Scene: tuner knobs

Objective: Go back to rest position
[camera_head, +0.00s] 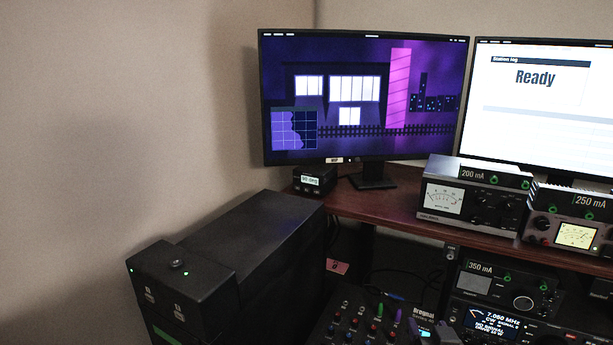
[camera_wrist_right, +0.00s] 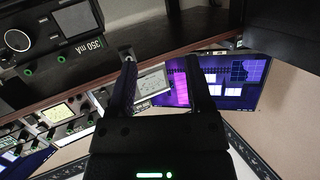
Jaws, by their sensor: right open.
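My right gripper (camera_wrist_right: 161,72) shows in the right wrist view, with its two dark fingers spread apart and nothing between them. In the head view, only a small grey part of it (camera_head: 447,334) seems to show at the bottom edge, in front of the radio gear. My left gripper is not in view.
A wooden desk shelf (camera_head: 390,212) carries a 200 mA meter unit (camera_head: 474,196), a 250 mA unit (camera_head: 570,218) and two monitors. A 350 mA unit (camera_head: 505,287) and a mixer (camera_head: 352,322) sit below. A black cabinet (camera_head: 255,240) stands left.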

